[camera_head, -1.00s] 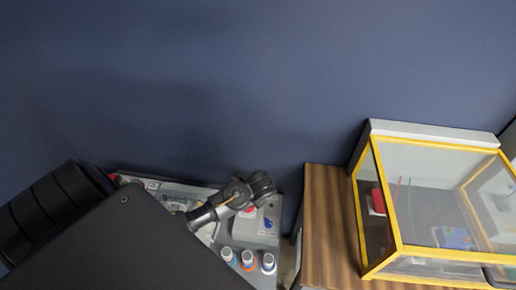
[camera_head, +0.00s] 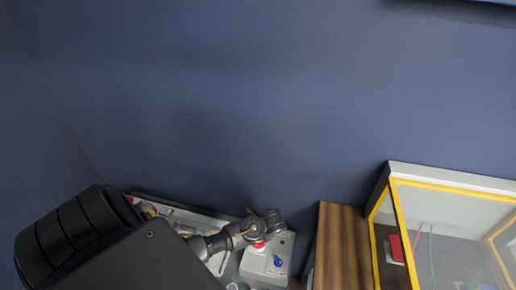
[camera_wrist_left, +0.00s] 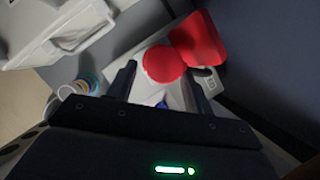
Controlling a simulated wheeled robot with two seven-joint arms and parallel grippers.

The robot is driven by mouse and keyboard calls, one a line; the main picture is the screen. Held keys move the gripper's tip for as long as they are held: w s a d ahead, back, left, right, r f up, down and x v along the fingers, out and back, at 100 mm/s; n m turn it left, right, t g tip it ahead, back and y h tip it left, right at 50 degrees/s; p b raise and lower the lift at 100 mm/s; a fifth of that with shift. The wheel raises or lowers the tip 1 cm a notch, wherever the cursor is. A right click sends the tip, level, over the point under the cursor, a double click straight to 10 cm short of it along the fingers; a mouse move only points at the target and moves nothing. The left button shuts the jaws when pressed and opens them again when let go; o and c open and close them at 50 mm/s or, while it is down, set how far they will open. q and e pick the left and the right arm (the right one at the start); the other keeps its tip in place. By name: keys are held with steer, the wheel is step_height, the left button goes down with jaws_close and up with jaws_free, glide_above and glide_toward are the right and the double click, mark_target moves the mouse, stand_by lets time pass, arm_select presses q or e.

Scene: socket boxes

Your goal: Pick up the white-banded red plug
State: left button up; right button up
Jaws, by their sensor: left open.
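A red piece with white at its edge (camera_head: 258,247) is on the pale grey box (camera_head: 263,266), just below my left gripper (camera_head: 264,222) in the head view. In the left wrist view a round red top (camera_wrist_left: 164,64) lies between the fingertips of my left gripper (camera_wrist_left: 160,70), with a larger red block (camera_wrist_left: 198,40) behind it. No white band is clear there, so I cannot tell for certain which red thing is the plug. My left gripper is open and holds nothing visible. My right gripper is not in view.
A blue piece (camera_head: 278,261) stands on the same grey box. Round containers (camera_wrist_left: 86,84) and a white tray (camera_wrist_left: 75,28) are at the left in the wrist view. A wooden cabinet (camera_head: 341,250) and a yellow-framed glass case (camera_head: 455,190) stand to the right.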

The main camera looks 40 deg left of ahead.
arm_select(q)
steer(key=x, duration=0.3)
steer(key=shift+w+a+f, duration=0.15)
steer(key=shift+w+f, duration=0.15)
steer(key=shift+a+f, duration=0.15)
steer(key=shift+f, duration=0.2)
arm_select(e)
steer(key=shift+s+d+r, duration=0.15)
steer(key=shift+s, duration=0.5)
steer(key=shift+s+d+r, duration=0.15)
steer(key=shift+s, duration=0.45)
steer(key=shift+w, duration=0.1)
arm_select(q)
steer(key=c, duration=0.7)
steer(key=shift+c, duration=0.5)
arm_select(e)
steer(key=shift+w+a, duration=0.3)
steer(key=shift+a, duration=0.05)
arm_select(q)
steer(key=shift+r, duration=0.1)
